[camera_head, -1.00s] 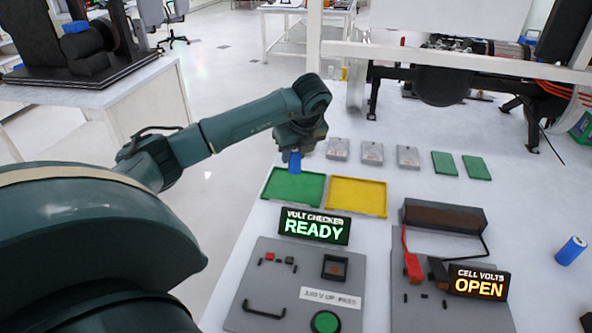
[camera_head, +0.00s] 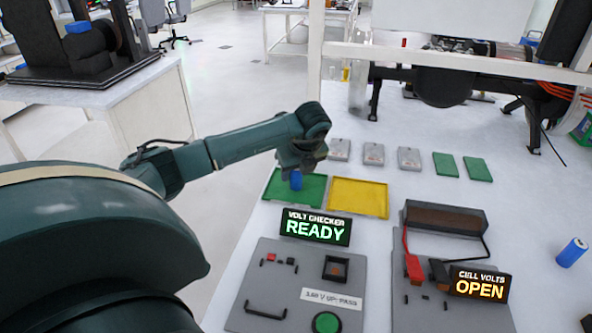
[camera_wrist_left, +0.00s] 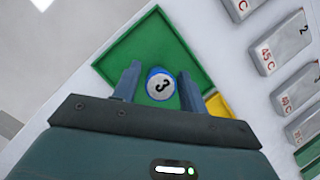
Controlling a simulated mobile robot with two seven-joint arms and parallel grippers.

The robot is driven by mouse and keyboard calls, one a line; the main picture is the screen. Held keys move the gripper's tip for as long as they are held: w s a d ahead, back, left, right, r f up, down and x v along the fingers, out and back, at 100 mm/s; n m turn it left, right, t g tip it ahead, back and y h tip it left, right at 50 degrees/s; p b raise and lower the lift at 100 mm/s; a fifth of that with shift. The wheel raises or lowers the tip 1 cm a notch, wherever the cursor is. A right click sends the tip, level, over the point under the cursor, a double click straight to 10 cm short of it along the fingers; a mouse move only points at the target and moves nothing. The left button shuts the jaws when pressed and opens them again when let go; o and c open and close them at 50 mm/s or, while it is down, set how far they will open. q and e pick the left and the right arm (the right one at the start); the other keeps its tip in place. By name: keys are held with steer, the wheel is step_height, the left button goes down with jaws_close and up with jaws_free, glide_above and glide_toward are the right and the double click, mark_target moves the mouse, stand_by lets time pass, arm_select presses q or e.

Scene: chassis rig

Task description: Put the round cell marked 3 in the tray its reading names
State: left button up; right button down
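The blue round cell marked 3 (camera_wrist_left: 161,84) is between the fingers of my left gripper (camera_wrist_left: 162,88), its numbered end facing the wrist camera. The green tray also shows in the left wrist view (camera_wrist_left: 178,50). The yellow tray (camera_head: 358,198) is just right of it and empty. The volt checker display (camera_head: 316,227) reads READY. My right gripper is not in view.
The cell volts display (camera_head: 481,284) reads OPEN. Another blue cell (camera_head: 572,252) lies at the right. Several grey blocks (camera_head: 374,155) and two green plates (camera_head: 477,168) lie behind the trays. The checker panel (camera_head: 262,292) is in front.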

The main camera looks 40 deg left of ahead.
arm_select(q)
steer(key=shift+o, duration=0.7)
steer(key=shift+r, duration=0.1)
steer(key=shift+r, duration=0.25)
steer(key=v, duration=1.1)
steer(key=shift+d+r+b, duration=0.2)
steer(key=shift+r+b, duration=0.15)
steer(key=shift+b, duration=0.1)
